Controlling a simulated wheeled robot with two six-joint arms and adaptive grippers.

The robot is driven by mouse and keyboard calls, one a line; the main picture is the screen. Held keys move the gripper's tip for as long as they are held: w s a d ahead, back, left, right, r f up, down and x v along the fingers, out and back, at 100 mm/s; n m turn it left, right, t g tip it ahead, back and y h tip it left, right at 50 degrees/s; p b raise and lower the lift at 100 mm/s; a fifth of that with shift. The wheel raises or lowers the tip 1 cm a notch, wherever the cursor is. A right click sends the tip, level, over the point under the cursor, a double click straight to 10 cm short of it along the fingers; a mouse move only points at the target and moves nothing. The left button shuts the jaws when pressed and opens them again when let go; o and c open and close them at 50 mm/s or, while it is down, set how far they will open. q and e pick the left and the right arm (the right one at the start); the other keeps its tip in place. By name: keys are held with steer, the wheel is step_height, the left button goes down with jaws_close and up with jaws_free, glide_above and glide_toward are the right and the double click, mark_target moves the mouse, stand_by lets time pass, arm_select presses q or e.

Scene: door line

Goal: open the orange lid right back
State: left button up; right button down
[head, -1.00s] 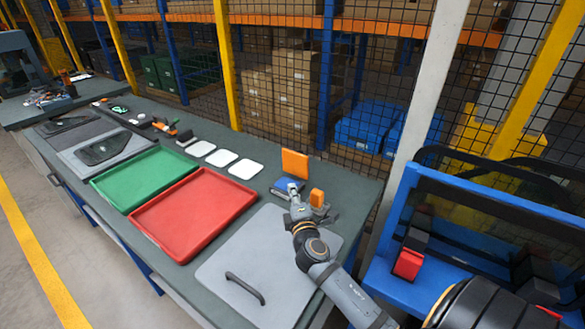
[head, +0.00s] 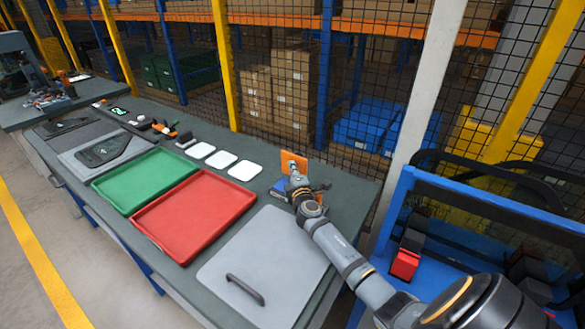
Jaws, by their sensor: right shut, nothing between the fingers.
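The orange lid (head: 300,158) stands up steeply at the back edge of the blue box (head: 279,187), near the back right of the bench. The box is mostly hidden by my right arm. My right gripper (head: 292,166) is shut and empty. Its tip is in front of the lid's face and covers part of it; it looks close to or touching the lid, but I cannot tell which. My left gripper is not in view.
A small orange part (head: 318,197) sits right of the box, partly behind my arm. White pads (head: 243,170) lie to the left. The red tray (head: 195,212), green tray (head: 137,180) and grey panel with handle (head: 270,262) lie in front. Mesh fence (head: 350,158) stands behind.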

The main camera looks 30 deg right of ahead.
steer(key=p, duration=0.1)
steer(key=r+p, duration=0.1)
steer(key=p, duration=0.1)
steer(key=shift+w+d+r+m+y, duration=0.1)
steer(key=shift+d+m+y, duration=0.2)
steer(key=shift+w+d+g+p, duration=0.1)
steer(key=shift+d+g+p, duration=0.1)
steer(key=shift+g+p, duration=0.25)
steer(key=shift+w+d+f+b, duration=0.1)
steer(key=shift+d+f+b, duration=0.2)
steer(key=shift+b, duration=0.1)
